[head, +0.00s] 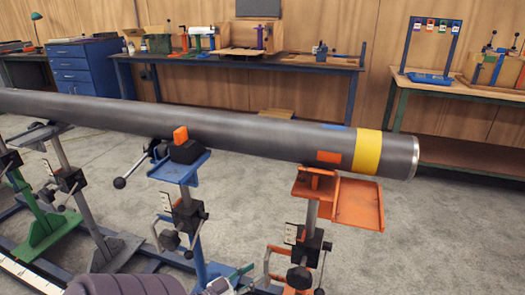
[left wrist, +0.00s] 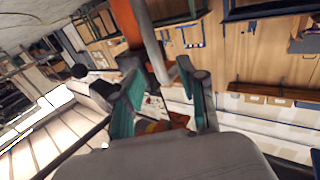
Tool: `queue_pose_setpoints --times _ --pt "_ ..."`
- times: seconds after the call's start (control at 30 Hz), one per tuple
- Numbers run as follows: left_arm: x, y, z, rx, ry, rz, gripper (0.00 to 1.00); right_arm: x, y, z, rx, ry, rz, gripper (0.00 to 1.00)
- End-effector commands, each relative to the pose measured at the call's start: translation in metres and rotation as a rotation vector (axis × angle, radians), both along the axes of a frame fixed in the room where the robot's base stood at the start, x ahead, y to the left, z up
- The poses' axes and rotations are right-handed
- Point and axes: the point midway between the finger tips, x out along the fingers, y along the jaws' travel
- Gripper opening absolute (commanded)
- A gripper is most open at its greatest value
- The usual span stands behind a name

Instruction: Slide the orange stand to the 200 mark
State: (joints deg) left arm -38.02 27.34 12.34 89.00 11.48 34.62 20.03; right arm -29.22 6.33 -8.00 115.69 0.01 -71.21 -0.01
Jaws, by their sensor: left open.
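The orange stand (head: 365,207) is under the right end of the pipe (head: 260,132), with an orange side tray, a grey post and a black clamp block. An orange bent handle (head: 272,262) stands out to the left of its post. My left gripper (head: 248,278) is low at the bottom of the head view, left of this handle. In the left wrist view its teal fingers (left wrist: 166,88) are spread apart. A grey bar and an orange part (left wrist: 128,22) show beyond them; contact cannot be told. My right gripper is not in view. The 200 mark cannot be read.
A blue stand (head: 180,167) is left of the orange one, close to my left arm. A green stand (head: 45,232) is farther left. A white marked strip (head: 28,278) runs along the lower left. Grey floor is open at the right; workbenches (head: 240,60) line the wall.

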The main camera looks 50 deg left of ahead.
Motion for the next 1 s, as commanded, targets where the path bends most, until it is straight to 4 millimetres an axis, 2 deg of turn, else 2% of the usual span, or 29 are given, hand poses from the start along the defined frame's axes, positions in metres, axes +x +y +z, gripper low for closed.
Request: queue_pose_setpoints --times 0.03,0.2,0.4,1.0 --pt "-0.013 0.0 -0.001 0.0 0.003 0.001 0.41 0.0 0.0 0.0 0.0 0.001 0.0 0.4" --pt "-0.046 0.0 -0.001 0.0 0.002 0.002 0.41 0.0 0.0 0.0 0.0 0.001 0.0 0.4" --pt "-0.067 0.0 0.0 0.0 0.001 0.001 0.41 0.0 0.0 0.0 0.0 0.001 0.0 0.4" --pt "-0.07 0.0 0.0 0.0 -0.001 0.001 0.41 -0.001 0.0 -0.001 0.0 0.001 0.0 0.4"
